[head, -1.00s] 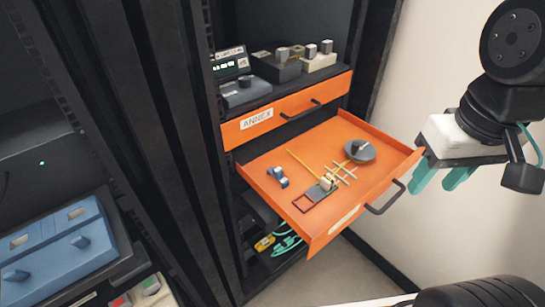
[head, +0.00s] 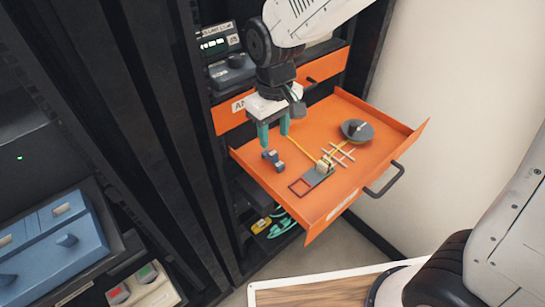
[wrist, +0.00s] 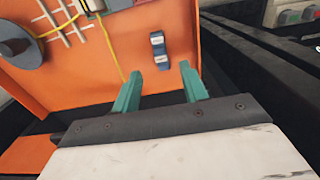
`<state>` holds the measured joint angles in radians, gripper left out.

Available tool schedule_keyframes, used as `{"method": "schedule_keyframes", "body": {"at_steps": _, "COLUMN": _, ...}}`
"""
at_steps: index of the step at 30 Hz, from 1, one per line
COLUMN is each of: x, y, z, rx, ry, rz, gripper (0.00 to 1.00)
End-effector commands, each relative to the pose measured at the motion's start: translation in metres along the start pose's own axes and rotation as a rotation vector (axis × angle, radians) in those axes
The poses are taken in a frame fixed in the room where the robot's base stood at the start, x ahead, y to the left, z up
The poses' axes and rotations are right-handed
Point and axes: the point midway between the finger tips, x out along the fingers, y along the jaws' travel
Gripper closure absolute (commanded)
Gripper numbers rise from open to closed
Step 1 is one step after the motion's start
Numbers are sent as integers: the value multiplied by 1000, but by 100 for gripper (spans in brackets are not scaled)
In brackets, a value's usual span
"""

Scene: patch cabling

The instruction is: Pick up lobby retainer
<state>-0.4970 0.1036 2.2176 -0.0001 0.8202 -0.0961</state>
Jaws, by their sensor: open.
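A small blue-grey clip-like piece (head: 273,160), which I take for the lobby retainer, lies on the floor of the open orange drawer (head: 385,150), near its left side. No label on it is readable. In the wrist view the piece (wrist: 159,47) shows two pale patches on top and lies just beyond the fingertips, between their lines. My gripper (head: 273,134) is open and empty, with teal fingers pointing down above the piece. In the wrist view the gripper (wrist: 160,72) has clear space between its fingers. Nothing touches the piece.
The drawer also holds a grey round spool (head: 357,131), a yellow cable (head: 302,146), a pale grid (head: 339,154) and a grey plate with a red square outline (head: 301,187). A shut orange drawer front (head: 229,119) is behind my gripper.

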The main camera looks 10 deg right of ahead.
Motion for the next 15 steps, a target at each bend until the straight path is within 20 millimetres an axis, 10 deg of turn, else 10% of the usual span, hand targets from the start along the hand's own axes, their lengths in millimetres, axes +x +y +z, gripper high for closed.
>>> {"method": "schedule_keyframes", "body": {"at_steps": 15, "x": 67, "y": -1, "z": -4, "rx": -1, "ry": -4, "rz": 0, "gripper": 56}}
